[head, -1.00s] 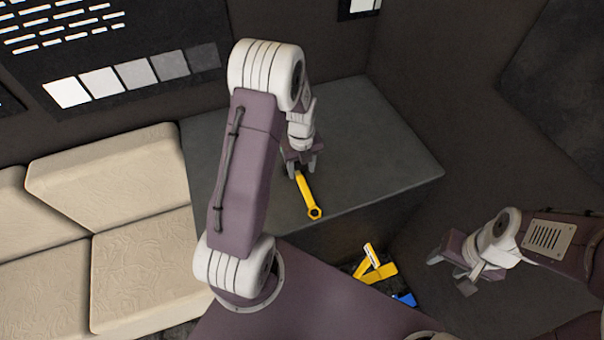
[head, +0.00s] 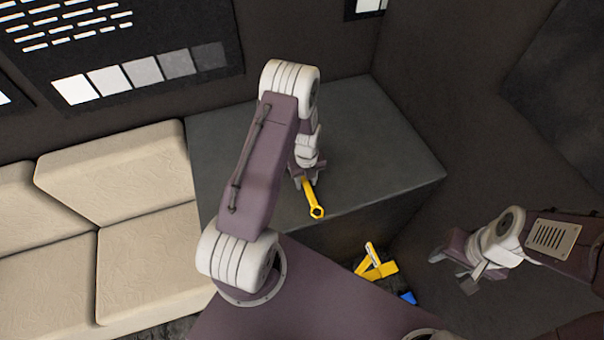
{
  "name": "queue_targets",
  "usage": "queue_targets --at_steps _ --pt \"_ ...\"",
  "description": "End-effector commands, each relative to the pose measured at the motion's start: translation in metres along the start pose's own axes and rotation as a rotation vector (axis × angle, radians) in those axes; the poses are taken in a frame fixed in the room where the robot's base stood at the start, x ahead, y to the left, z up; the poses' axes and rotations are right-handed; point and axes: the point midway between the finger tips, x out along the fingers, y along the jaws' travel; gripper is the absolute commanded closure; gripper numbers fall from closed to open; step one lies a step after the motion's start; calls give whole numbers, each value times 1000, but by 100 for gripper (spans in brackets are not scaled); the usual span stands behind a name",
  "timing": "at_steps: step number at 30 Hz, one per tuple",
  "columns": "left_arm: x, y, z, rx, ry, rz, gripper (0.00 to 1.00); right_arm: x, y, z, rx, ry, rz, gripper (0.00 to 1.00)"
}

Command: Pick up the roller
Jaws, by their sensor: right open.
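A yellow tool (head: 314,200) with a ring-shaped end lies on or just above the dark bench top near its front edge; I cannot tell for sure that it is the roller. My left gripper (head: 307,181) points down over the tool's far end and hides that end. Whether its fingers are closed on the tool is not clear. My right gripper (head: 452,272) is open and empty at the lower right, apart from the bench. Other yellow pieces (head: 377,268) and a blue piece (head: 407,297) lie low in front of the bench, partly hidden by my body.
The dark bench (head: 375,135) is otherwise clear where I see it. A cream sofa (head: 115,180) stands to its left. Dark walls close in behind and to the right. A panel with a row of grey swatches (head: 142,73) hangs at the upper left.

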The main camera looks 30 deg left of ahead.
Motion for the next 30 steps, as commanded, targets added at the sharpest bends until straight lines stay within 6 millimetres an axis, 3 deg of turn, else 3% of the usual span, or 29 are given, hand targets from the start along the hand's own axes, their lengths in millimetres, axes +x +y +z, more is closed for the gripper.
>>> queue_targets --at_steps 1,3,4,15,22,30 --pt "0 0 0 0 0 0 79 0 0 0 0 0 0 52" --pt "0 0 0 0 0 0 98 0 0 0 0 0 0 52" --pt "0 0 0 0 0 0 100 0 0 0 0 0 0 52" --pt "-5 0 1 0 -2 -1 100 2 0 0 0 0 0 52" --pt "-42 -1 1 0 -5 -4 100 12 0 1 0 0 0 52" --pt "-77 -45 -46 7 -3 -4 100 23 0 2 0 0 0 52"
